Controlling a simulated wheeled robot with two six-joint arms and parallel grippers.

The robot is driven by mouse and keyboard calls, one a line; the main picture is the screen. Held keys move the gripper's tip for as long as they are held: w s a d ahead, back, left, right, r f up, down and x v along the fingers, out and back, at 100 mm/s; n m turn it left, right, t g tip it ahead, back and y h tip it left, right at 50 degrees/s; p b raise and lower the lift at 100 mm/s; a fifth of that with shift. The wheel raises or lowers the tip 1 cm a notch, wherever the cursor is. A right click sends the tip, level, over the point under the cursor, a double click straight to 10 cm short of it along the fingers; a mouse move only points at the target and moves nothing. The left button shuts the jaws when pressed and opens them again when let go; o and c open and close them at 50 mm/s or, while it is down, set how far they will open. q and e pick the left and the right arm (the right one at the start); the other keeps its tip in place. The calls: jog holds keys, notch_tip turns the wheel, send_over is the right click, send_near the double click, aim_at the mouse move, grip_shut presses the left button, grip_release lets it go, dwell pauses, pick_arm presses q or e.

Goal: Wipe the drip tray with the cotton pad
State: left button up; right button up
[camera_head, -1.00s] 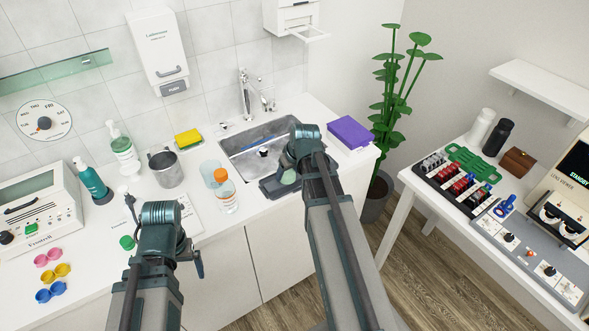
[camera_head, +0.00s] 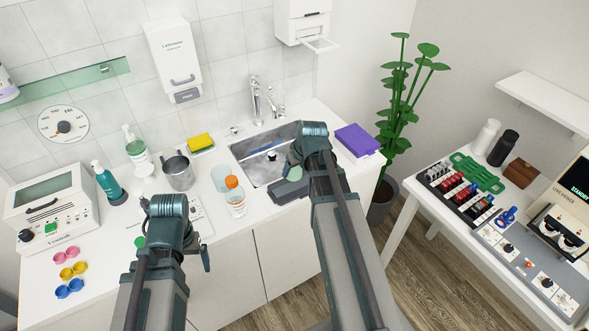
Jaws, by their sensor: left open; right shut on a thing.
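My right gripper (camera_head: 291,180) is at the front right edge of the sink, largely hidden by its own wrist. It is shut on a small pale green pad-like piece (camera_head: 294,173), which I take for the cotton pad. A flat dark grey piece (camera_head: 284,192) shows just below it at the counter's front edge. It may be the drip tray or part of my gripper; I cannot tell, nor whether the pad touches it. My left gripper (camera_head: 176,234) is open over the counter's front, left of the orange-capped bottle, its fingers mostly hidden.
The sink (camera_head: 242,152) has a faucet (camera_head: 256,100) behind it. A purple box (camera_head: 357,140) lies right of the sink. A crowded side table (camera_head: 413,187) stands at right.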

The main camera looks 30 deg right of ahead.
pick_arm(q)
jog(key=shift+r, duration=0.6)
pick_arm(e)
jog(key=shift+r, duration=0.6)
notch_tip(320, 180, up, 3)
jog(key=p, duration=0.3)
jog(key=shift+r+p, duration=0.1)
jog(key=shift+p, duration=0.25)
pick_arm(q)
notch_tip(320, 180, up, 3)
